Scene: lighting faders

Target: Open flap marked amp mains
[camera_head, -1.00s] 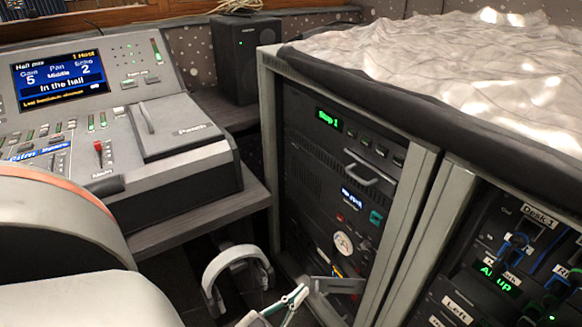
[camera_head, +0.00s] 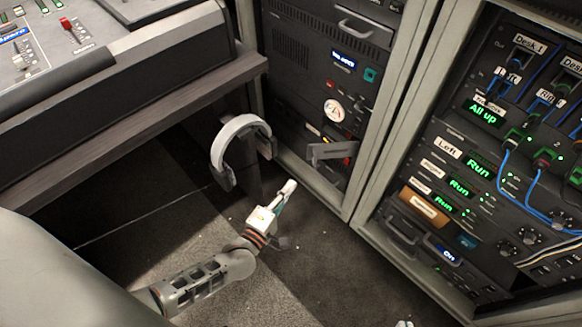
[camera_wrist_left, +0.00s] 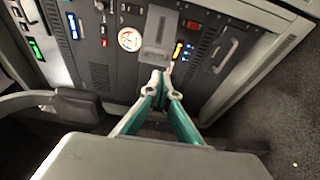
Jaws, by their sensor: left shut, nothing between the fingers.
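A grey flap (camera_head: 332,151) sits low on the left rack and stands out from its panel, with red and yellow parts partly showing behind it. Its marking is too small to read. In the left wrist view the flap (camera_wrist_left: 157,38) is just beyond the fingertips. My left gripper (camera_head: 288,188) is shut and empty, in front of and below the flap in the head view. Its closed fingers also show in the left wrist view (camera_wrist_left: 160,78); whether they touch the flap I cannot tell. A small pale tip at the head view's bottom edge may be my right gripper (camera_head: 404,323).
Headphones (camera_head: 240,140) hang beside the desk (camera_head: 150,125), left of my left gripper. The right rack (camera_head: 385,190) has blue cables and a brown labelled piece (camera_head: 424,206). The floor (camera_head: 320,260) before the racks is clear.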

